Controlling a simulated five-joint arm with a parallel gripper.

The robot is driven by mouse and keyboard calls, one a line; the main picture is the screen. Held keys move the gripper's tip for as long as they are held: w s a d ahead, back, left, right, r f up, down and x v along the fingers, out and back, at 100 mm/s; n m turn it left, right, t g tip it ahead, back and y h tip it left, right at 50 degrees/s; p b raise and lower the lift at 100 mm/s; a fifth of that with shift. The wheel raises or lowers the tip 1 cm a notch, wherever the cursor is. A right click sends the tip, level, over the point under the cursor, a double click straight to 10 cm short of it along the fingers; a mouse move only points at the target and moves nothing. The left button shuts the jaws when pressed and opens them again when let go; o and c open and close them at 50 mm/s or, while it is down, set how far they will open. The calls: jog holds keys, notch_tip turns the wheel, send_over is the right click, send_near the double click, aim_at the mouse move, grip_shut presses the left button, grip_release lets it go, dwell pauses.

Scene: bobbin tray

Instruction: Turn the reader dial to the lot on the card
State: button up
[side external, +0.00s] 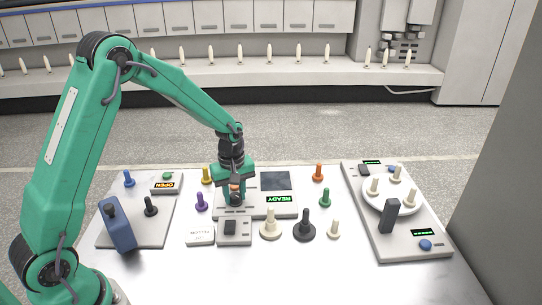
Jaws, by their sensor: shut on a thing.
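The reader (270,211) is a flat pale grey unit in the middle of the table, with a dark screen and a green READY display. My gripper (236,195) points down over its left part and is shut on a small dark knob, which appears to be the reader dial (236,201). The fingers hide most of the dial, so its setting cannot be read.
A small grey box with a dark switch (230,227) stands just in front of the reader. Several coloured and cream pegs stand around it. A panel with a blue lever (118,228) is at left, a panel with a white round plate (376,204) at right. The front table is clear.

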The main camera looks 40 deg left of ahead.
aim_at(236, 195)
jog(key=m, duration=1)
jog(key=shift+d+m, duration=0.1)
jog(key=shift+m, duration=0.3)
jog(key=m, duration=0.5)
jog(key=shift+r, duration=0.1)
jog(key=m, duration=0.5)
jog(key=shift+m, duration=0.4)
jog(key=shift+d, duration=0.1)
jog(key=o, duration=1)
jog(key=shift+c, duration=0.2)
notch_tip(236, 195, up, 7)
jog(key=shift+r, duration=0.4)
